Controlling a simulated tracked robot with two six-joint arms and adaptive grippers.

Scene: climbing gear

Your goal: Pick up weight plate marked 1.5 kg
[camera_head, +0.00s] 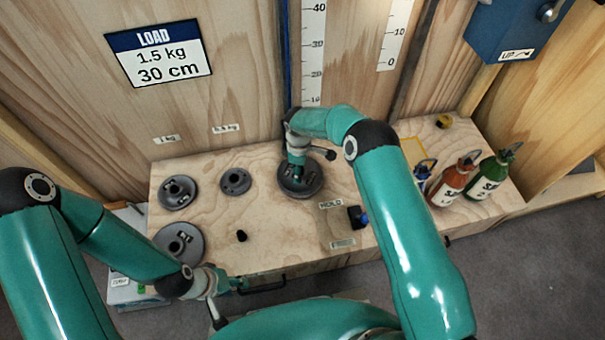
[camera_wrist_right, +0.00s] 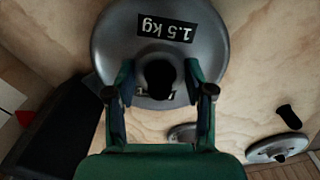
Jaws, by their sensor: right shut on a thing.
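The grey weight plate marked 1.5 kg (camera_wrist_right: 105,45) fills the top of the right wrist view, its label upside down there. In the head view this plate (camera_head: 314,185) is at the back middle of the wooden bench, partly hidden by my right gripper (camera_head: 297,178). In the right wrist view my right gripper (camera_wrist_right: 159,75) has a finger on each side of the plate's raised hub and is shut on it. I cannot tell whether the plate is clear of the bench. My left gripper (camera_head: 238,285) is by the bench's front edge, its jaws too small to read.
Other grey plates lie on the bench: back left (camera_head: 178,192), left of the middle (camera_head: 235,181), front left (camera_head: 180,242). A small black knob (camera_head: 241,236) lies among them. A red bottle (camera_head: 450,185) and a green bottle (camera_head: 488,177) stand at right. A LOAD sign (camera_head: 160,55) reads 1.5 kg, 30 cm.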

